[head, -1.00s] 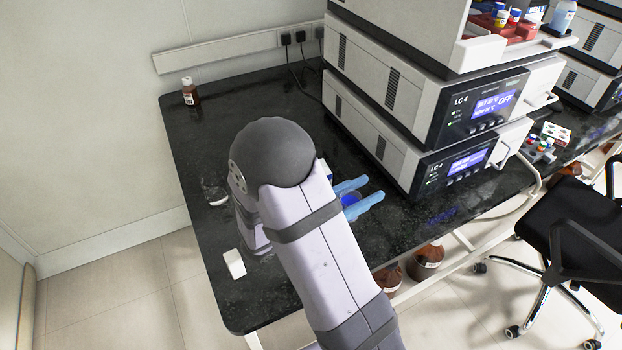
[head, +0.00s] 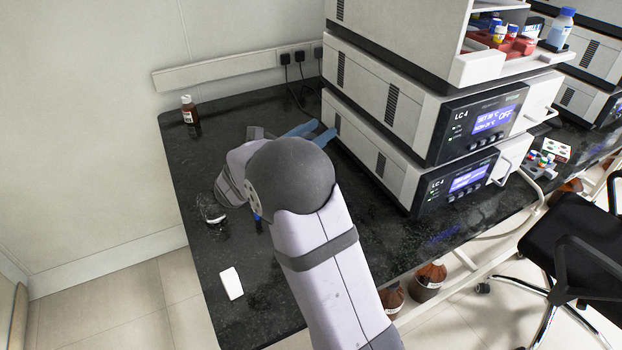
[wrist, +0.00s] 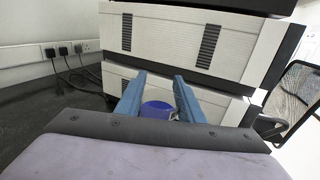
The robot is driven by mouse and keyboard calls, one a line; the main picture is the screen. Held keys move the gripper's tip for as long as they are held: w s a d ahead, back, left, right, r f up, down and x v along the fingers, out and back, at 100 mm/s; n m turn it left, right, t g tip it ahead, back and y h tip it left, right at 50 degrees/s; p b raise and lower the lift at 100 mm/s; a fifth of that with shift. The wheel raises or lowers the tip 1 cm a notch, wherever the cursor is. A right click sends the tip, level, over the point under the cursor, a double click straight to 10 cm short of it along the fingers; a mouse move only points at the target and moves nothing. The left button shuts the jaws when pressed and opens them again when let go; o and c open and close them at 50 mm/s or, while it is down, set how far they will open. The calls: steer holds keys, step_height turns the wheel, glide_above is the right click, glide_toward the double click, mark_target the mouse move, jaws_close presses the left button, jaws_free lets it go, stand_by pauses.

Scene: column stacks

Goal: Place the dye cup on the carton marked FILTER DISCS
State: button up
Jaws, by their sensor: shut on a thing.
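My gripper (head: 321,130) reaches over the back of the black bench, beside the stacked instruments. Its two blue fingers also show in the wrist view (wrist: 159,90), shut on the blue dye cup (wrist: 158,111). The cup sits between the fingers, and its lower part is hidden by my wrist. In the head view the cup is hidden behind my arm. I cannot make out a carton marked FILTER DISCS in any view; my arm covers part of the bench.
Stacked LC-4 instruments (head: 385,100) stand right of my gripper. A brown bottle (head: 189,110) stands at the back left. A small clear item (head: 212,212) and a white flat object (head: 231,283) lie on the bench (head: 195,170). Its left part is mostly clear.

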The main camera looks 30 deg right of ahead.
steer(key=shift+f, duration=4.7)
steer(key=shift+f, duration=0.1)
steer(key=o, duration=1.1)
steer(key=shift+c, duration=0.2)
steer(key=shift+a, duration=0.1)
steer(key=b+v, duration=0.1)
steer(key=v, duration=1)
steer(key=shift+s+a, duration=0.15)
steer(key=shift+a, duration=0.25)
steer(key=shift+d, duration=0.1)
